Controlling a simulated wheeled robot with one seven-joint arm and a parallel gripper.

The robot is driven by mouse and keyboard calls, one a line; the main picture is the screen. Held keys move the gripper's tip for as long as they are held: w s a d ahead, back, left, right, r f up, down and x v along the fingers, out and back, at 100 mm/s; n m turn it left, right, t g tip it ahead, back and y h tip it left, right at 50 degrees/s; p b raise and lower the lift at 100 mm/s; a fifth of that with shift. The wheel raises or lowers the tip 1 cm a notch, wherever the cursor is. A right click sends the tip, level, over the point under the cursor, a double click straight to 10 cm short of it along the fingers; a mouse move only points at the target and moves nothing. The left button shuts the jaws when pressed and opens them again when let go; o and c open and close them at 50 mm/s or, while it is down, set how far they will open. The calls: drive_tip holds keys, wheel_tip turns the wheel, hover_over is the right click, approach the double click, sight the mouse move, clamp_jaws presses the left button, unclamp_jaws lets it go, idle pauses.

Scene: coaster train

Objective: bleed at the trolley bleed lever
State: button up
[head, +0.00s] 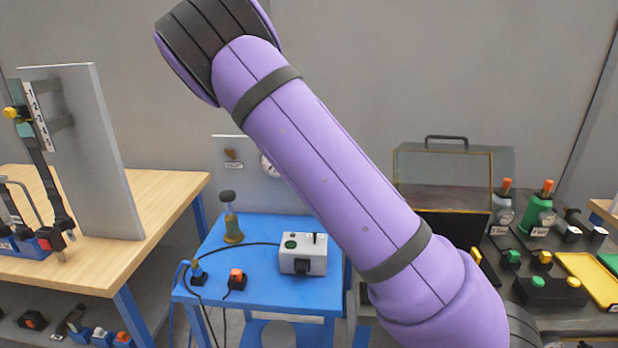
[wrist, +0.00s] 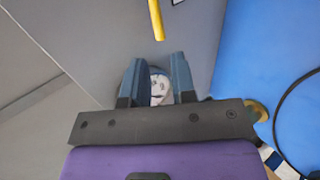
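The blue trolley (head: 215,262) stands in the middle of the head view, with a grey gauge panel (head: 228,178) at its back. My arm crosses in front of the panel and hides much of it. A yellow bar (wrist: 156,18) hangs into the top of the wrist view; it may be the bleed lever, but I cannot see its mount. My gripper (wrist: 158,68) has its fingers apart and nothing held between them. The bar's tip is just beyond the fingertips. My gripper is out of the head view.
The trolley carries a white box (head: 303,252) with a small black lever, a black-knobbed brass fitting (head: 231,216) and cabled connectors. A wooden bench (head: 165,195) with an upright grey board is at left. A dark bench with bottles (head: 540,210) and trays is at right.

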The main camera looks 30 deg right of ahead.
drive_tip(key=shift+v, duration=1.85)
drive_tip(key=shift+s, duration=0.1)
drive_tip(key=s+a+r+m+g+y, duration=0.1)
drive_tip(key=s+r, duration=0.5)
drive_tip(key=s, duration=0.7)
drive_tip(key=s+a+r+m+g+y, duration=0.1)
drive_tip(key=s+a+r+m+y, duration=0.2)
drive_tip(key=s, duration=1)
drive_tip(key=s+a+r+m+g+y, duration=0.2)
drive_tip(key=s+a+r+m, duration=0.3)
drive_tip(key=s+r, duration=0.5)
drive_tip(key=s+m, duration=0.2)
drive_tip(key=s, duration=0.2)
drive_tip(key=shift+r, duration=0.35)
